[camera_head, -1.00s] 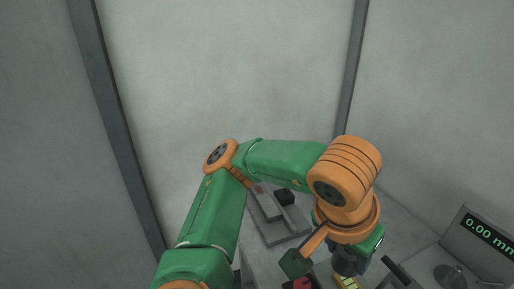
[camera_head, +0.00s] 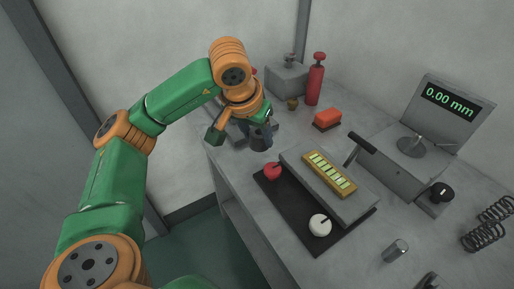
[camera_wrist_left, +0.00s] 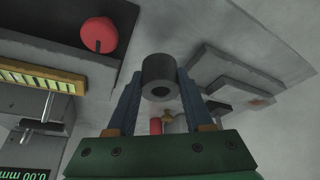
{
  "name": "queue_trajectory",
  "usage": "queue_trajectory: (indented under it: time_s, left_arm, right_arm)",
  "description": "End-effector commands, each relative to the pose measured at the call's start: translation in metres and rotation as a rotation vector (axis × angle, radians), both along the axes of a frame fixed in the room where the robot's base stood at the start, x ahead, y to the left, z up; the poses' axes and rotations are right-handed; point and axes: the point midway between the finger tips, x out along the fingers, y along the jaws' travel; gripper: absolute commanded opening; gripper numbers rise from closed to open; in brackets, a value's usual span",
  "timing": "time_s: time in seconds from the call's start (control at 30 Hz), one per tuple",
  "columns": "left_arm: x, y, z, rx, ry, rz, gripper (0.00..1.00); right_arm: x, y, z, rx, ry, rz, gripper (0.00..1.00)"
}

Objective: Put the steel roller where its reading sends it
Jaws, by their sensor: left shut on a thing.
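A dark grey roller (camera_head: 261,141) with a round hole in its end is held by my left gripper (camera_head: 258,128). In the left wrist view the roller (camera_wrist_left: 158,72) sits between the two blue-grey fingers, which are shut on it. My right gripper is not in view.
A grey block with a yellow-framed strip (camera_head: 329,173) lies on a dark mat (camera_head: 289,217) with a red knob (camera_head: 272,171) and a white knob (camera_head: 320,225).

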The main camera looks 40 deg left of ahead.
Motion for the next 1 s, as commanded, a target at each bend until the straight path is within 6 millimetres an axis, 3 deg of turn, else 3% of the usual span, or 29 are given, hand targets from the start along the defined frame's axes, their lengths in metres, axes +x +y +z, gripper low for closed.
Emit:
queue_trajectory:
  time_s: [0.2, 0.6, 0.63, 0.7, 1.0]
  left_arm:
    - [0.007, 0.004, -0.039, 0.002, 0.001, -0.001, 0.00]
    - [0.007, 0.004, -0.045, 0.001, -0.001, -0.001, 0.00]
    - [0.007, 0.004, -0.044, 0.001, -0.001, -0.001, 0.60]
    - [0.007, 0.004, -0.044, 0.001, -0.001, -0.001, 0.79]
    - [0.007, 0.004, -0.042, 0.001, -0.001, -0.001, 0.81]
  right_arm:
    - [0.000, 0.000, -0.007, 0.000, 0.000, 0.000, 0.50]
    - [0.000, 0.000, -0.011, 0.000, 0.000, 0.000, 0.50]
    - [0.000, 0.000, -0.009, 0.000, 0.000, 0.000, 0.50]
    - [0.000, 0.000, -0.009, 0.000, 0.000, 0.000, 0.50]
    - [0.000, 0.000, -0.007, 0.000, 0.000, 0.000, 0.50]
